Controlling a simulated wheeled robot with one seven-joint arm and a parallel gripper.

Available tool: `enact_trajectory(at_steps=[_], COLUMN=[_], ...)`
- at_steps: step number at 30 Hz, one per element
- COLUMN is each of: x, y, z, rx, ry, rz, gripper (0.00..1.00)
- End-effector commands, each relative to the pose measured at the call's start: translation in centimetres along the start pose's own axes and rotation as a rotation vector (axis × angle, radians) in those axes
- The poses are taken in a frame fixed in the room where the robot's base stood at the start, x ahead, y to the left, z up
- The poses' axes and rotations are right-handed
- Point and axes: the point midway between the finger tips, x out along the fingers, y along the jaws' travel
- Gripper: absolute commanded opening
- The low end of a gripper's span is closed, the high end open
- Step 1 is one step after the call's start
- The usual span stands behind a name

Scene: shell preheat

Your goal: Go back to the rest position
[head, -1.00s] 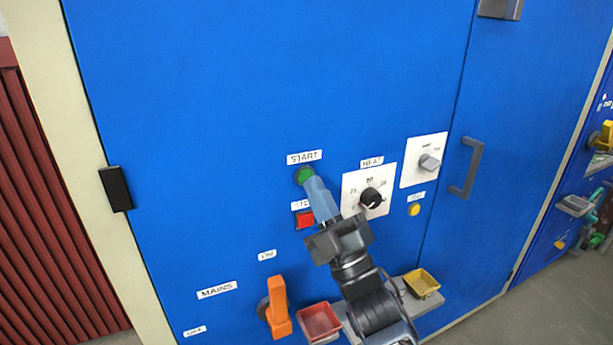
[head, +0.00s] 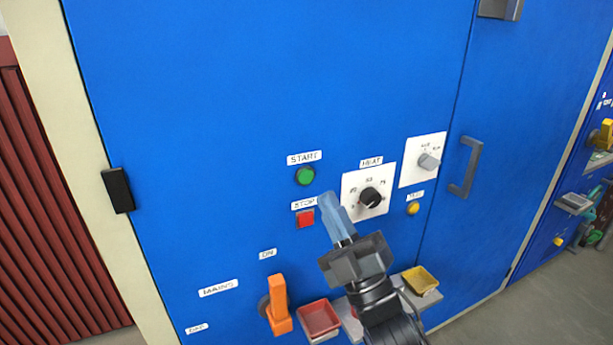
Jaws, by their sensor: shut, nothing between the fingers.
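My gripper (head: 327,198) is shut and empty in the head view. Its blue fingers point up and left, in front of the blue panel (head: 250,90). The fingertips show between the red stop button (head: 305,218) and the black heat knob (head: 370,197). The green start button (head: 305,176) is in full view above and left of the fingertips, apart from them. How far the fingers stand off the panel is hard to tell.
An orange mains lever (head: 279,304) stands upright at lower left. A red tray (head: 319,318) and a yellow tray (head: 421,280) flank my arm. A grey selector (head: 428,161), a yellow button (head: 413,208) and a door handle (head: 467,167) lie to the right.

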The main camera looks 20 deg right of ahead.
Motion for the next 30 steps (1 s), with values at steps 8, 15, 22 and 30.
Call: enact_trajectory(at_steps=[8,15,22,30], x=[0.0,0.0,-1.8,-11.3], y=[0.0,0.0,-0.2,0.0], z=[0.0,0.0,-0.4,-2.9], rx=[0.0,0.0,0.039,0.261], ry=[0.0,0.0,-0.033,-0.23], rz=[0.0,0.0,-0.019,-0.118], gripper=[0.0,0.0,0.0,0.0])
